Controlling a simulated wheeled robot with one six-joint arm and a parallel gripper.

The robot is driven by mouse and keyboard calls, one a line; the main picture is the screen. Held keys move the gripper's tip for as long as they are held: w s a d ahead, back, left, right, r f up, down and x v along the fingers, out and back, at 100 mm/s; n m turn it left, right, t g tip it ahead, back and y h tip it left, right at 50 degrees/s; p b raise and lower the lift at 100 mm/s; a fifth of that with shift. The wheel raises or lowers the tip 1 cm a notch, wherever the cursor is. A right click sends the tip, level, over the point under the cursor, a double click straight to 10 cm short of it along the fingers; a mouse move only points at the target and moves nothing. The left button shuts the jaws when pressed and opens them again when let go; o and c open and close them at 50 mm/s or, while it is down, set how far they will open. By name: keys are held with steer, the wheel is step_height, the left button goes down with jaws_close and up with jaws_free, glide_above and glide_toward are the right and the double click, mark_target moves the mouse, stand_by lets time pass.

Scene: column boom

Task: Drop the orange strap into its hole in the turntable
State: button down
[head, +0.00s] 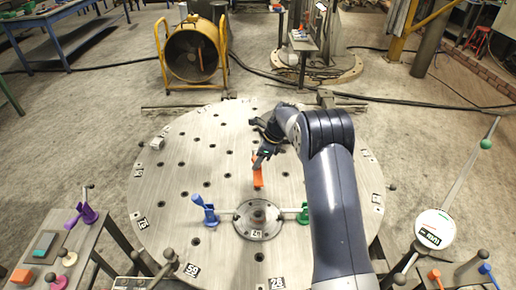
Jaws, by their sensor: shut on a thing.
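The orange strap (258,177) hangs from my gripper (260,164), which is shut on its upper end. It is a narrow upright piece over the middle of the turntable (160,200), a round grey plate with many dark holes. The strap is just beyond the central hub (258,216). I cannot tell whether its lower end touches the plate or sits over a hole. Which hole belongs to it is not clear, and my arm hides the right part of the plate.
A blue clamp (206,212) and a green-handled clamp (303,214) flank the hub. A side table at the left holds a purple clamp (82,212) and an orange block (22,276). A round gauge (434,230) stands right. A yellow-framed fan (192,55) is behind.

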mark_target(261, 168)
steer(key=shift+w, duration=0.15)
step_height(261, 168, down, 6)
steer(key=b, duration=0.4)
steer(key=shift+r, duration=0.1)
stand_by(0.9)
steer(key=shift+f, duration=0.4)
steer(key=shift+f+b, duration=0.3)
steer(key=shift+f, duration=0.05)
steer(key=shift+f+b, duration=0.55)
steer(key=shift+f, duration=0.45)
steer(key=shift+f+b, duration=0.3)
steer(key=shift+f, duration=0.3)
